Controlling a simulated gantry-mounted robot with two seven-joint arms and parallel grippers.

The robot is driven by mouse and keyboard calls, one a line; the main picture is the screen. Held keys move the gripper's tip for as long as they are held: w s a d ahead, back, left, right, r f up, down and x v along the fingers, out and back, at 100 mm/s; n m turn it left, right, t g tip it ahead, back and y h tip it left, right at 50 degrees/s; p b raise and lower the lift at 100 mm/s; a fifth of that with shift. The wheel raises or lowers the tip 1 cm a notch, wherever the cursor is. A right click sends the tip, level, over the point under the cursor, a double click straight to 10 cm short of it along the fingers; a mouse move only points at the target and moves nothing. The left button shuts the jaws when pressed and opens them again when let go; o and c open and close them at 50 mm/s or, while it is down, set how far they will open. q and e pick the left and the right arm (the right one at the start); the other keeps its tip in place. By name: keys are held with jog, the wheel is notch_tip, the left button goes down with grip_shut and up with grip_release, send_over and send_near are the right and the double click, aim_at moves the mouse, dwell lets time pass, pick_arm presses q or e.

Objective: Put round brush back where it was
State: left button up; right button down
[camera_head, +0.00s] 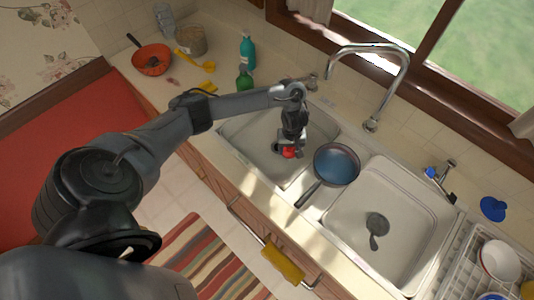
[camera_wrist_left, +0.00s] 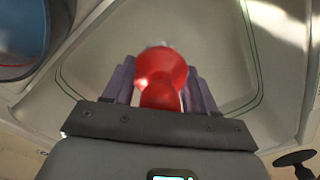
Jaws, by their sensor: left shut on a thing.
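My left gripper (camera_head: 290,149) hangs over the left sink basin, shut on a red rounded object, which I take to be the round brush (camera_head: 289,153). In the left wrist view the red brush (camera_wrist_left: 162,72) sits between the two fingers of the left gripper (camera_wrist_left: 160,88), with the light basin behind it. Its lower part is hidden in the head view, and I cannot tell whether it touches the basin floor. My right gripper is not in view.
A dark frying pan (camera_head: 337,165) rests on the divider between the basins. A dark ladle-like utensil (camera_head: 376,228) lies in the right basin. A curved faucet (camera_head: 385,47) stands behind.

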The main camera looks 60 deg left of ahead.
pick_arm(q)
jog(key=s+a+f+b, duration=0.1)
jog(key=a+f, duration=0.1)
jog(key=a, duration=0.1)
jog(key=s+a+f+b, duration=0.1)
jog(key=a+b, duration=0.1)
jog(key=s+a+f+b, duration=0.1)
jog(key=s+a+f, duration=0.1)
jog(key=a, duration=0.1)
jog(key=shift+a+f, duration=0.3)
jog(key=shift+f, duration=0.05)
jog(key=shift+s+a+f, duration=0.15)
jog(key=shift+a+f, duration=0.15)
jog(key=shift+a, duration=0.15)
jog(key=shift+f+b, duration=1)
jog(key=shift+f, duration=1.05)
jog(key=o, duration=1.1)
jog(key=shift+f, duration=0.1)
jog(key=shift+r, duration=0.5)
notch_tip(320, 180, up, 11)
jog(key=p, duration=0.5)
jog(key=shift+r+p, duration=0.2)
jog(key=shift+p, duration=0.1)
